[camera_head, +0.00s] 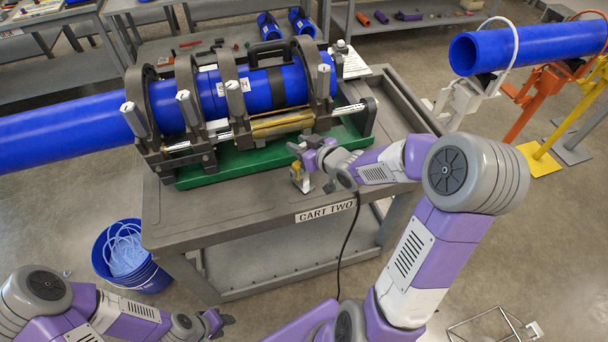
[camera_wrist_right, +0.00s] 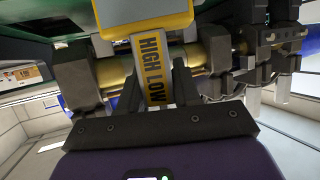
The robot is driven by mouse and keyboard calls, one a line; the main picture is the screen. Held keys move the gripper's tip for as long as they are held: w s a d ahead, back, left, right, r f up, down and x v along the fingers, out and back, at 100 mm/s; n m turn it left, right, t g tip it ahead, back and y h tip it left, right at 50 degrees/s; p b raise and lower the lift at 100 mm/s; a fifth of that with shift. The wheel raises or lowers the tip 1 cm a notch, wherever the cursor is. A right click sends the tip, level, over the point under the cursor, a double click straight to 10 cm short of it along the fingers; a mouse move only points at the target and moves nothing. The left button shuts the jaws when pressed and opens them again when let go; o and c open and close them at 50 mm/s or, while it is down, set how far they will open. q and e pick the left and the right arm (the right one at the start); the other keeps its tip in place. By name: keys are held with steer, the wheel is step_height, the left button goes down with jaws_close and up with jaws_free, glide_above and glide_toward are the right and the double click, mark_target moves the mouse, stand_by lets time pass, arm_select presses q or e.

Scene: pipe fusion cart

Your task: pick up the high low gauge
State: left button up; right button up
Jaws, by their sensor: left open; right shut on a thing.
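The high low gauge (camera_wrist_right: 154,66) is a grey bar with a yellow "HIGH LOW" label and a yellow body at the top of the right wrist view. Its bar lies between the two dark fingers of my right gripper (camera_wrist_right: 160,85), which is shut on it. My left gripper (camera_head: 222,322) is open and empty, low at the left, away from the cart.
The fusion machine (camera_head: 240,125) with clamped blue pipe (camera_head: 60,130) stands on a green base on the grey cart (camera_head: 230,207). A blue bucket (camera_head: 150,278) is on the floor at left. A pipe on stands (camera_head: 530,47) is at right. A black cable hangs from the cart front.

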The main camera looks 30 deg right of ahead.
jaws_close()
step_height(320, 180, up, 10)
steer(key=p, duration=0.4)
steer(key=shift+p, duration=0.4)
